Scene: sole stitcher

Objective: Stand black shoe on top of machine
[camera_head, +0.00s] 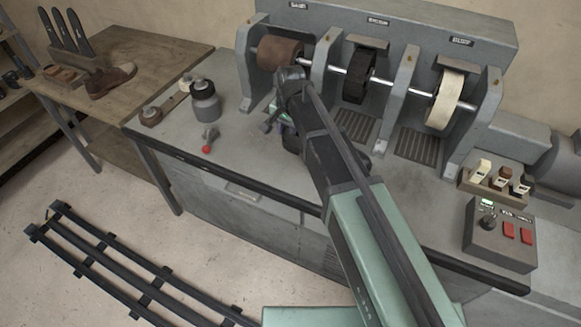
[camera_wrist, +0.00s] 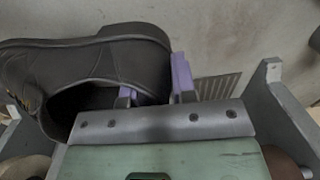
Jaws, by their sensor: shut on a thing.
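The black shoe (camera_wrist: 85,60) fills the left of the wrist view, with its opening facing the camera and its heel toward the right. My gripper (camera_wrist: 158,82), with purple fingers, is shut on the shoe's heel end; one finger is at the opening and the other is outside the heel. In the head view my gripper (camera_head: 283,118) is mostly hidden behind my arm, low over the bench in front of the brown wheel. Whether the shoe touches the bench cannot be told.
A grey bottle (camera_head: 205,100) and a red-tipped lever (camera_head: 208,142) are left of my gripper. A control box (camera_head: 500,235) and a tray of small tools (camera_head: 495,183) are at the right. A brown shoe (camera_head: 110,80) lies on the wooden table (camera_head: 165,62).

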